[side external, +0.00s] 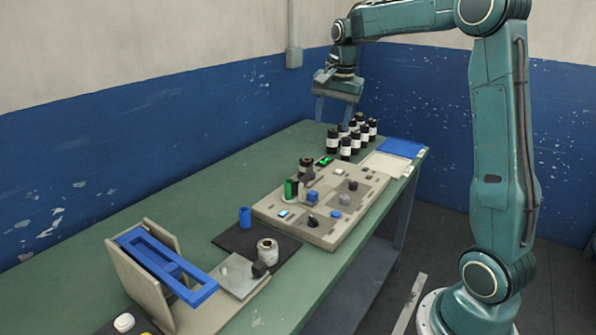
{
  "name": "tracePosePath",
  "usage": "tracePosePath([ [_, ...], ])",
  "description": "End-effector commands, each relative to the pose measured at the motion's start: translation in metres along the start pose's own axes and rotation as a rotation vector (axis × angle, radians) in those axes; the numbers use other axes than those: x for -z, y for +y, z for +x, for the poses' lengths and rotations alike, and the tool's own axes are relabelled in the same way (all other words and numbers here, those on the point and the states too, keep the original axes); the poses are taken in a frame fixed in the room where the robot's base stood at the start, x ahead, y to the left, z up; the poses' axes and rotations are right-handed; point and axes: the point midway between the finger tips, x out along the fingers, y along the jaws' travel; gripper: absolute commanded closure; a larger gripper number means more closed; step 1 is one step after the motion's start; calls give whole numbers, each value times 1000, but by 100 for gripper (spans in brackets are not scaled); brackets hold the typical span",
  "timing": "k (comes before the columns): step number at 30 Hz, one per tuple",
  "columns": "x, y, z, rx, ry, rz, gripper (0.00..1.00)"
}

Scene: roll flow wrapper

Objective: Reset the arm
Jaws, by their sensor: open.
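My arm is teal, and my gripper (337,101) hangs at its end, fingers pointing down, above the far end of the green table (185,217). Its fingers are apart and I see nothing between them. Several black bottles with white labels (346,148) stand in a group on the table below and to the right of the gripper, apart from it. The contact side of the fingers is small and partly blurred against the blue wall.
A beige panel (262,210) with knobs and a dark bottle on it lies mid-table. A blue-and-white tray (400,148) sits at the far right.

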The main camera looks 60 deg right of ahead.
Motion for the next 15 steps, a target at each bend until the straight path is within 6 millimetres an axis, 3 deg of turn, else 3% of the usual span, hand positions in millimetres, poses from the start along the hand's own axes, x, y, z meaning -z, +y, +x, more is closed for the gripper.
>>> tracePosePath([
  [6,-58,10,-32,50,28,-218,48],
  [15,-130,39,-58,115,70,-513,48],
])
